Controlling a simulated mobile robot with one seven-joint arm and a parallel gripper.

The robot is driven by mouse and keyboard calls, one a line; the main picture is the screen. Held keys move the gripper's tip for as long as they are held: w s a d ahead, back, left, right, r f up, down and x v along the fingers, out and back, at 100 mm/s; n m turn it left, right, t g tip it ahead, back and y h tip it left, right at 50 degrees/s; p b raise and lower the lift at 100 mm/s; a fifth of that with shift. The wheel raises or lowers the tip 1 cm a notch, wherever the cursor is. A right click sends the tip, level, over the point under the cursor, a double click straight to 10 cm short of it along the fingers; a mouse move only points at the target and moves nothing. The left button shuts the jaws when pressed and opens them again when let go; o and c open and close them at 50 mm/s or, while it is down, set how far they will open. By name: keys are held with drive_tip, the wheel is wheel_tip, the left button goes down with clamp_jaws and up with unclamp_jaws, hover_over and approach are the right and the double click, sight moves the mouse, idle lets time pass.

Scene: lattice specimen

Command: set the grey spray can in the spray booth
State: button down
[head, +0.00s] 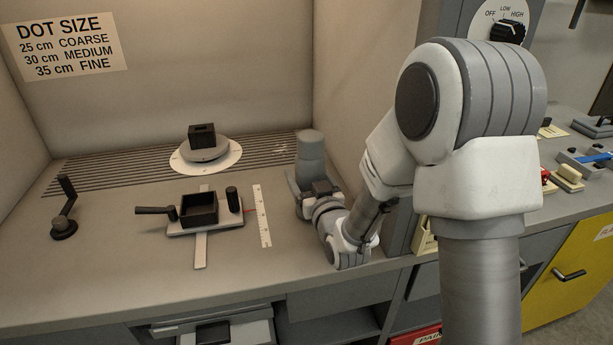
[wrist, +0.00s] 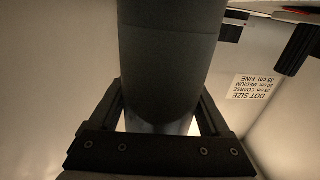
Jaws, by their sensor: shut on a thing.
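The grey spray can (head: 311,150) is upright inside the spray booth (head: 215,60), near the right wall. My gripper (head: 313,184) is shut on the can's lower part. In the wrist view the can (wrist: 170,60) fills the upper middle, between the two dark fingers of my gripper (wrist: 165,112). The can's base is hidden behind my gripper in the head view, so I cannot tell whether it touches the booth floor.
A turntable (head: 206,155) with a small dark block stands over the slatted grille. A dark open box on a sliding carriage (head: 205,229) and a white ruler (head: 262,216) lie left of my gripper. A crank (head: 64,228) stands at far left. A dial (head: 508,32) is at upper right.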

unclamp_jaws()
drive_tip(key=shift+f, duration=0.2)
drive_tip(key=shift+r+p, duration=0.8)
drive_tip(key=shift+p, duration=0.35)
drive_tip(key=p+v, duration=0.2)
drive_tip(key=v, duration=0.4)
drive_tip(key=s+p, duration=0.1)
drive_tip(key=p, duration=0.2)
drive_tip(key=shift+d+p, duration=0.25)
drive_tip(key=shift+p, duration=0.05)
drive_tip(key=p+v, duration=0.5)
drive_tip(key=p, duration=0.1)
drive_tip(key=shift+f, duration=0.1)
